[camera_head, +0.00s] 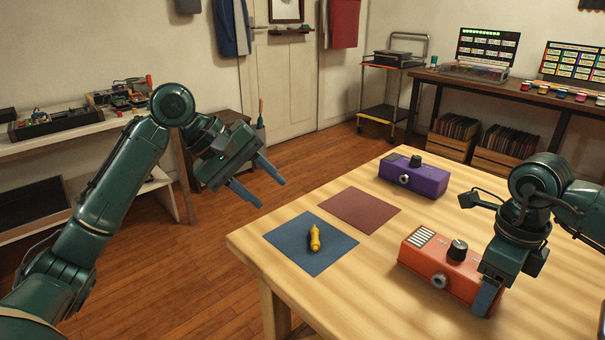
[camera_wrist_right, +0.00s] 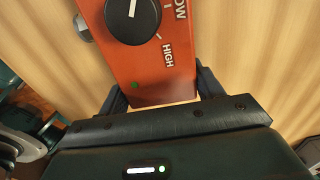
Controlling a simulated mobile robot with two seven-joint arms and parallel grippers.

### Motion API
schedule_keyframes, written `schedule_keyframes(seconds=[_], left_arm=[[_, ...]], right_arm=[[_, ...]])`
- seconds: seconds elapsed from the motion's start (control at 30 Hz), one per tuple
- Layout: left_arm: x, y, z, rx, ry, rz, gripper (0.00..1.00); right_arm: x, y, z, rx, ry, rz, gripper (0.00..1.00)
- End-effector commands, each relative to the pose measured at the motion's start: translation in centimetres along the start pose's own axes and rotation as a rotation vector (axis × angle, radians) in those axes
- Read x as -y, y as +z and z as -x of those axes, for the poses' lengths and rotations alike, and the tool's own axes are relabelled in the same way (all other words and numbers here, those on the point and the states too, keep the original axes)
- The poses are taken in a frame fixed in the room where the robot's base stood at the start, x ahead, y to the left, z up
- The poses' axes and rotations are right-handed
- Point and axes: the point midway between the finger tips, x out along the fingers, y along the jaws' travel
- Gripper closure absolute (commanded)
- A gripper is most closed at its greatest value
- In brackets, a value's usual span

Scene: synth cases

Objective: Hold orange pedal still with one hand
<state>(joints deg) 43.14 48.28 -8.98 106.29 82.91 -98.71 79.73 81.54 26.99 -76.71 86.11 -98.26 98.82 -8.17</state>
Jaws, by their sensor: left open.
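The orange pedal (camera_head: 445,262) sits on the wooden table at the front right, with a black knob, a striped label and a metal jack. My right gripper (camera_head: 486,296) is at its right end, one finger showing against the near side. In the right wrist view the orange pedal (camera_wrist_right: 158,72) lies between both fingers of my right gripper (camera_wrist_right: 162,88), which press close against its sides. My left gripper (camera_head: 272,194) is open and empty, in the air left of the table.
A purple pedal (camera_head: 414,177) stands at the table's back. A blue mat (camera_head: 287,238) with a yellow object (camera_head: 314,239) on it and a bare maroon mat (camera_head: 360,210) lie left of the orange pedal. Bare wood lies between the pedals.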

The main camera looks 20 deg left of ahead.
Motion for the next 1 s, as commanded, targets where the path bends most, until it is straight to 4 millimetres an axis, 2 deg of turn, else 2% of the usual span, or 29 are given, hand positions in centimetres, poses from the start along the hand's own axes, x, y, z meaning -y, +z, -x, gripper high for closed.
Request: schedule_keyframes(seconds=[0.03, 0.3, 0.57, 0.77, 1.0], left_arm=[[0.0, 0.0, 0.0, 0.0, 0.0, 0.0, 0.59], [0.0, 0.0, 0.0, 0.001, 0.0, 0.0, 0.59], [0.0, 0.0, -0.1, 0.001, 0.0, 0.0, 0.59], [0.0, 0.0, 0.0, 0.001, 0.0, 0.0, 0.59], [0.0, 0.0, -0.1, 0.001, 0.0, 0.0, 0.59]], right_arm=[[0.0, 0.0, 0.0, 0.0, 0.0, 0.0, 0.3], [0.0, 0.0, 0.0, 0.0, 0.0, 0.0, 0.09], [0.0, 0.0, 0.3, 0.001, -0.001, 0.0, 0.09], [0.0, 0.1, 3.0, 0.003, -0.003, 0.0, 0.09], [0.0, 0.1, 8.2, 0.003, -0.003, 0.0, 0.09]])
